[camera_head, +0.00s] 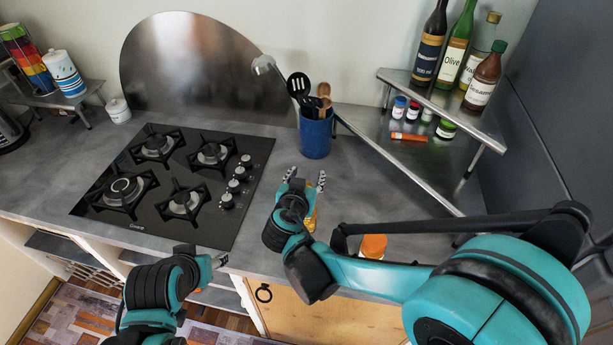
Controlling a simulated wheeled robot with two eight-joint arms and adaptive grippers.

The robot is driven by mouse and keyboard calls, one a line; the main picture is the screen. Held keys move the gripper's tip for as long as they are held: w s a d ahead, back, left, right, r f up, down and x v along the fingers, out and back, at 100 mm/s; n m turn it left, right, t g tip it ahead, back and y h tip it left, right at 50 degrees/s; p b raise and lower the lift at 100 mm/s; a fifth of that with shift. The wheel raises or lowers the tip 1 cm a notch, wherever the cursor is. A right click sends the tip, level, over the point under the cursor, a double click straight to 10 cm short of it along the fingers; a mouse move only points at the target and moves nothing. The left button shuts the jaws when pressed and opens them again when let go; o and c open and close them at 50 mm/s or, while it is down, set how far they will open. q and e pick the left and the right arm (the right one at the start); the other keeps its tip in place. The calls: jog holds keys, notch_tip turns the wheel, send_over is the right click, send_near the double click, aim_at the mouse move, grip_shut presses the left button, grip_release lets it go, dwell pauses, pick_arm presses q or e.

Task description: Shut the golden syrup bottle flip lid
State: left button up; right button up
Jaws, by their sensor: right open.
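An amber, golden bottle (311,217) stands on the counter, mostly hidden behind my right gripper; it looks like the golden syrup bottle. Its flip lid cannot be made out. My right gripper (306,180) is open, its two fingers spread and pointing toward the back of the counter, above or beside the bottle. I cannot tell whether it touches the bottle. My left gripper (216,268) is low at the counter's front edge, left of the bottle and apart from it. Its fingers are too small and turned to show their opening.
A black gas hob (232,220) lies to the left. A blue utensil pot (316,138) stands behind the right gripper. An orange-lidded jar (373,245) is partly hidden by my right arm. A corner shelf (440,101) holds bottles, with small jars below.

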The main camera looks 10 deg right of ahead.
grip_shut()
jog(key=shift+b, duration=0.35)
jog(key=t+b, duration=0.1)
jog(key=b, duration=0.2)
jog(key=s+t+h+b, duration=0.1)
jog(key=t+b, duration=0.1)
jog(key=b, duration=0.1)
jog(key=t+b, duration=0.2)
jog(key=b, duration=0.1)
jog(key=shift+s+a+h+b, duration=0.2)
jog(key=shift+h+b, duration=0.1)
jog(key=shift+h, duration=0.1)
jog(key=shift+s+r+t+b, duration=0.2)
jog(key=shift+r+t+b, duration=0.05)
jog(key=shift+t+b, duration=0.7)
grip_release()
jog(key=shift+r, duration=0.1)
